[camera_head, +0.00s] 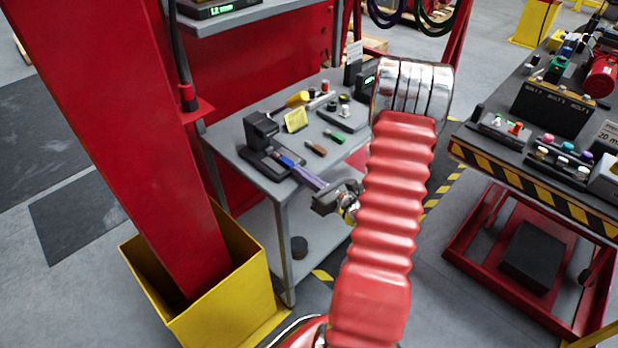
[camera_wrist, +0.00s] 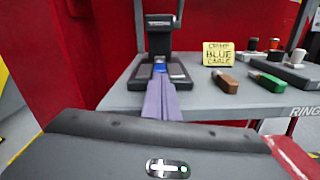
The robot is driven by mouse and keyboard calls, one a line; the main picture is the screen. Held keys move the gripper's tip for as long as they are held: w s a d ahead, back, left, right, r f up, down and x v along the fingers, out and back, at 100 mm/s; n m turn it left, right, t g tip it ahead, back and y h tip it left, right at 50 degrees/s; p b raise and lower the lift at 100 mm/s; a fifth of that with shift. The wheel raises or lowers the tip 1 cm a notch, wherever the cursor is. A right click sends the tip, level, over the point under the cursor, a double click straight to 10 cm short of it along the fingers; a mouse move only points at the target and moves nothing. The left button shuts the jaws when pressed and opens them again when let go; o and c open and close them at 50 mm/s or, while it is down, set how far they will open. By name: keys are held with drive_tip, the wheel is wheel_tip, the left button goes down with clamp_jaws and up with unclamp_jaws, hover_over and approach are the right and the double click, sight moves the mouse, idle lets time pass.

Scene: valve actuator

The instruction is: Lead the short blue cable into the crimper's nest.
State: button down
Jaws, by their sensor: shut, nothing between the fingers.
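The crimper (camera_head: 262,130) is a dark grey press with a flat base on the grey table's near left part. It stands straight ahead in the wrist view (camera_wrist: 159,35). My gripper (camera_head: 297,170) has long purple fingers, closed together with nothing held, and their tips reach over the front of the crimper's base. The fingers also show in the wrist view (camera_wrist: 161,90). A small bright blue piece (camera_wrist: 159,68) shows between the fingertips and the crimper. I cannot tell whether it is the short blue cable seated in the nest or part of the fingertips.
A brown piece (camera_head: 316,148) and a green piece (camera_head: 334,136) lie nearby. A yellow-handled tool (camera_head: 297,99) is behind. A red post (camera_head: 120,140) rises at left.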

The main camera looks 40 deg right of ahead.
drive_tip(key=shift+w, duration=0.35)
idle(0.4)
drive_tip(key=shift+s, duration=1.5)
drive_tip(key=s, duration=1.3)
drive_tip(key=shift+s+d, duration=0.2)
drive_tip(key=shift+s, duration=0.15)
